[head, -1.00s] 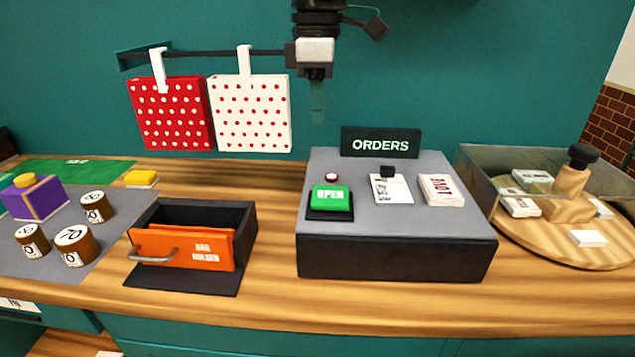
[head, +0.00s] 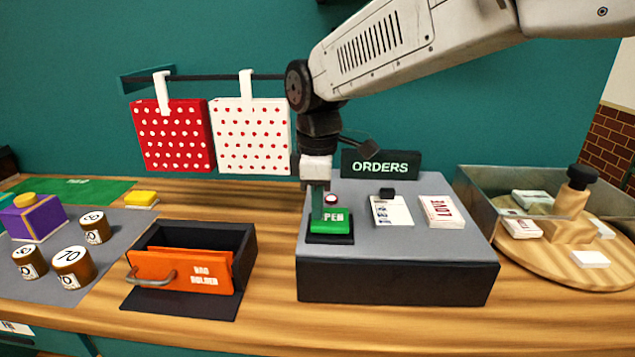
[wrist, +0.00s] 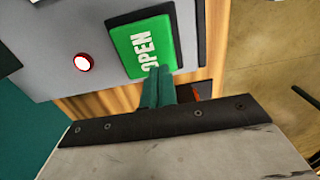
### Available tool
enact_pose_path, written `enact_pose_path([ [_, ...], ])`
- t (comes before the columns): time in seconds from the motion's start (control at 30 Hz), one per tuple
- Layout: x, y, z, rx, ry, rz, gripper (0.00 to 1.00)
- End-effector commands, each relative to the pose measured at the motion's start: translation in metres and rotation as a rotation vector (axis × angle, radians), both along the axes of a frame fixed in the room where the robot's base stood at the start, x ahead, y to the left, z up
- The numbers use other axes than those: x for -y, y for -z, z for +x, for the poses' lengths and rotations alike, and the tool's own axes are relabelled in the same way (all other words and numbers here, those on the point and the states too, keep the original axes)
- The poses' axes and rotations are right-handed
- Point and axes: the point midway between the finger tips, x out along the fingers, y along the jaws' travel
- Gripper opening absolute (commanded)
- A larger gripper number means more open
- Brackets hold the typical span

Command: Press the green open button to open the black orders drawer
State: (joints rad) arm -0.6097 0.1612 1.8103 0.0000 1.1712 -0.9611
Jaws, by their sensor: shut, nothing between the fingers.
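The green open button (head: 331,221) sits on a black base at the left front of the grey-topped orders box (head: 365,181). The front of the box is the black orders drawer (head: 395,282), and it is flush with the box. My gripper (head: 318,209) is shut and empty, pointing down in front of the button's left part and hiding its first letter. In the wrist view the green fingers (wrist: 158,86) overlap the edge of the button (wrist: 146,44). I cannot tell whether they touch it. A small round light, red with a pale centre (wrist: 83,62), is beside the button.
An open box with the orange bag holder front (head: 180,272) stands to the left. Cards (head: 391,211) lie on the orders box. A round wooden board (head: 560,275) with a clear bin is at right. Two dotted bags (head: 254,137) hang behind.

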Motion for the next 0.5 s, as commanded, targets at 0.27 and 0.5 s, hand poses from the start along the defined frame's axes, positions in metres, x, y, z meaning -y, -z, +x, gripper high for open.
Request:
enact_pose_path([
  [0.27, -0.0001, 0.0057, 0.0002, 0.001, 0.0, 0.001, 0.0],
  [0.5, 0.0, 0.0104, 0.0, 0.0, 0.0, 0.0, 0.0],
])
